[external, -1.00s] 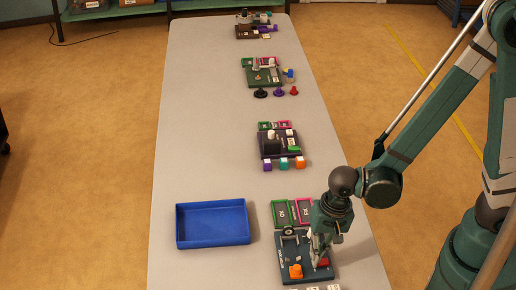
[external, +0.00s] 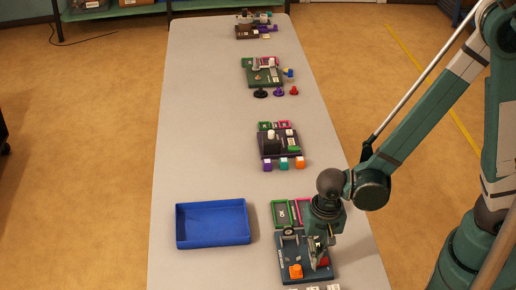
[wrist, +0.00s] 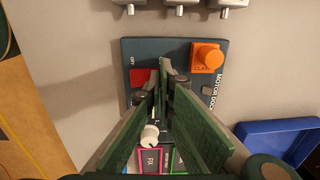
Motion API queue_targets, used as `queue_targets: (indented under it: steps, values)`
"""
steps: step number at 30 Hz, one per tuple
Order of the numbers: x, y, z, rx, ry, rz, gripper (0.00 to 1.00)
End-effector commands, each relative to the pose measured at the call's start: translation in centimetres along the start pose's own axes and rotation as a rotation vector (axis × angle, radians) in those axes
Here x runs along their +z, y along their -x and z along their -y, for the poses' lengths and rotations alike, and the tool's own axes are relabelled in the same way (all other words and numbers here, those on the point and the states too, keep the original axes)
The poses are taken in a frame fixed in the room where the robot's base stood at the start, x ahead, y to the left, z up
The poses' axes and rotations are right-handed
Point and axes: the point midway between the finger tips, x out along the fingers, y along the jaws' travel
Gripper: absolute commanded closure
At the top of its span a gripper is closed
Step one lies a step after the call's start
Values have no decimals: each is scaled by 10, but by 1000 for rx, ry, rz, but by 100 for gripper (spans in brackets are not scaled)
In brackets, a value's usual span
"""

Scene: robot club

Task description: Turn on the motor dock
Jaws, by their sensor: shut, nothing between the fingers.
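The motor dock (external: 296,252) is a dark blue board on the near part of the table; it also shows in the wrist view (wrist: 190,50). It bears an orange block (external: 296,271) labelled in the wrist view (wrist: 207,57), and a red patch or switch part (wrist: 143,77) beside the word OFF. My gripper (wrist: 164,78) is shut and empty, low over the board just right of the red part. The fingers hide part of the board there. I cannot tell whether they touch it. In the external view my gripper (external: 317,262) stands over the dock's right side.
A blue tray (external: 212,241) stands left of the dock. Green (external: 281,214) and pink (wrist: 152,160) framed bins adjoin the board. White-grey pieces (wrist: 180,5) line the near edge. Other stations stand farther along the table, with bare grey table between them.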

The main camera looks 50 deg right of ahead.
Motion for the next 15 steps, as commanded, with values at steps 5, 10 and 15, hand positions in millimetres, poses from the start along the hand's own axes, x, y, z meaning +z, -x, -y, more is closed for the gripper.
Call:
queue_targets:
  steps: [5,10,15]
  values:
    - [0,2,-5,0,0,0,100]
    - [0,5,-10,0,0,0,100]
    - [0,6,-13,0,0,0,100]
